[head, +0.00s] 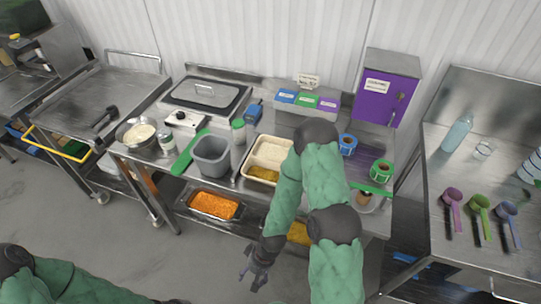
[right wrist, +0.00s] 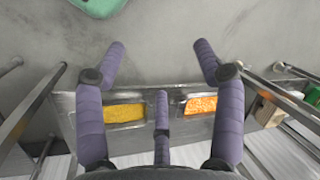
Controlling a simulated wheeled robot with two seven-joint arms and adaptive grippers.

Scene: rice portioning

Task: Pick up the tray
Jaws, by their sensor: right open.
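A metal tray of orange food (head: 191,203) sits on the shelf under the worktable in the head view. A second tray, of yellow food (head: 311,239), sits to its right on that shelf, partly hidden by my right arm. My right gripper (head: 258,270) is open and empty, in front of the shelf between the two trays. In the right wrist view its spread fingers (right wrist: 162,60) show with the yellow-food tray (right wrist: 125,97) at left and the orange-food tray (right wrist: 176,104) at right, both apart from the fingers. My left gripper is out of view.
The worktable above holds a grey bin (head: 211,158), a divided rice container (head: 247,165), a green board (head: 188,153) and a steel bowl (head: 121,134). Table legs stand beside the shelf. The grey floor (head: 130,235) in front is clear.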

